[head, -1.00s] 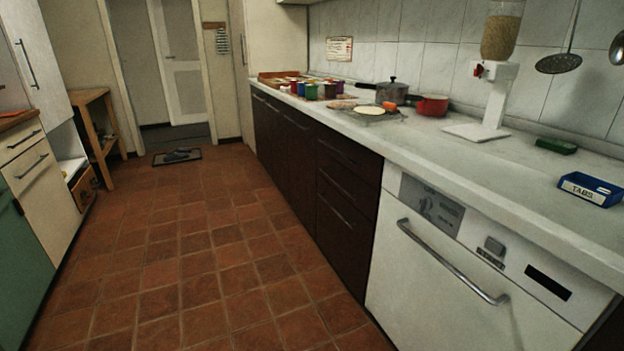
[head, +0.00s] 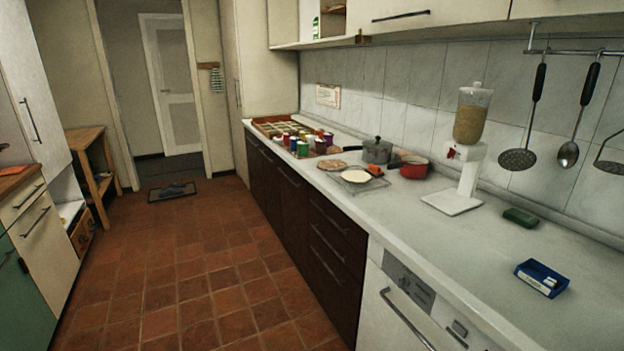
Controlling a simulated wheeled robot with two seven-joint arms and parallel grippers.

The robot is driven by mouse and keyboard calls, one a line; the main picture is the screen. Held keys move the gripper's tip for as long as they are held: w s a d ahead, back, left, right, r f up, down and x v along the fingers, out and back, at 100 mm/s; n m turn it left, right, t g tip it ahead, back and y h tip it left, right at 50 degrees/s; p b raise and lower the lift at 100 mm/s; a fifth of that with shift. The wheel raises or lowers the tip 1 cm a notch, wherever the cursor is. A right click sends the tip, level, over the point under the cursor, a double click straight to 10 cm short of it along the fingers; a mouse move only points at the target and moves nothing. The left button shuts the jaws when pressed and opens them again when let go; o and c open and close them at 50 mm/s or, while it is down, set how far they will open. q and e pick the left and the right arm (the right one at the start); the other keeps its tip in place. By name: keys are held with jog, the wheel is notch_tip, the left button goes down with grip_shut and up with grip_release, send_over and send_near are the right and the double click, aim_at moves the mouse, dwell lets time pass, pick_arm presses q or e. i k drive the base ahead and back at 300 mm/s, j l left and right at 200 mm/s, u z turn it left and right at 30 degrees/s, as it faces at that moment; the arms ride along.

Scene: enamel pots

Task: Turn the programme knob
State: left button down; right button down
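The white dishwasher (head: 376,318) is built in under the counter at the lower right, cut off by the bottom edge. Its control panel has a grey plate (head: 409,285) with small dark markings. A small grey square part (head: 459,328) sits further right on the panel, low in the picture. I cannot tell for sure which of these is the programme knob. The bar handle (head: 405,318) runs below the panel. Neither of my grippers is in view.
The white counter (head: 400,220) carries a blue box (head: 541,279), a green block (head: 519,217), a dispenser (head: 465,150), a red pot (head: 414,167), a grey pot (head: 377,151) and several coloured cups. The tiled floor (head: 200,270) is clear in the middle.

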aim_at(404, 280)
jog(key=z, duration=1.05)
